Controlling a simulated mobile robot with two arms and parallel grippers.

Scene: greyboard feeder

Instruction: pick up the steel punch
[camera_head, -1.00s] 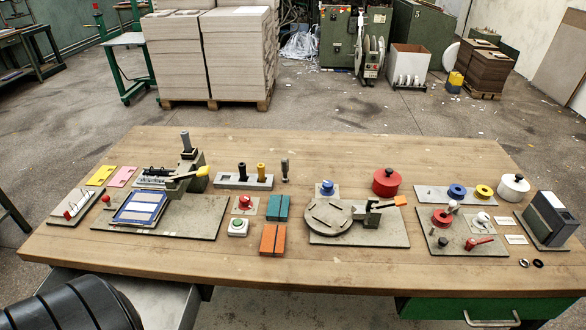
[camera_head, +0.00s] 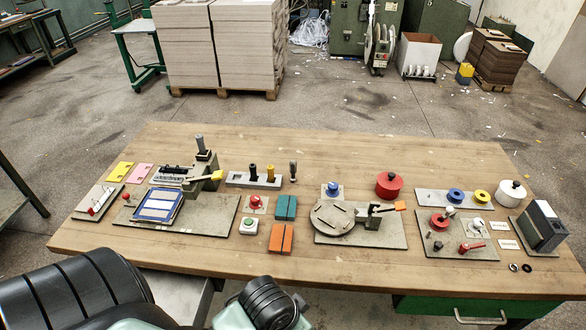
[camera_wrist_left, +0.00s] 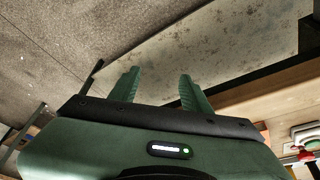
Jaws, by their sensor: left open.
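The steel punch (camera_head: 293,171) is a slim grey metal piece with a darker upper part. It stands upright on the bench at the right end of a grey block that holds a black-handled and a yellow-handled tool. My left gripper (camera_wrist_left: 156,88) shows in the left wrist view, with its two green fingers apart and nothing between them. It is over the near side of the bench, well away from the punch, which is not visible in that view. In the head view only parts of my arm show at the bottom left. My right gripper is in no view.
The grey tool block (camera_head: 240,180) sits beside the punch. A lever press (camera_head: 203,165) stands to its left. A red button (camera_head: 255,202), teal pads (camera_head: 285,207) and a turntable (camera_head: 332,217) are nearer. The wooden bench (camera_head: 340,153) is bare behind the punch.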

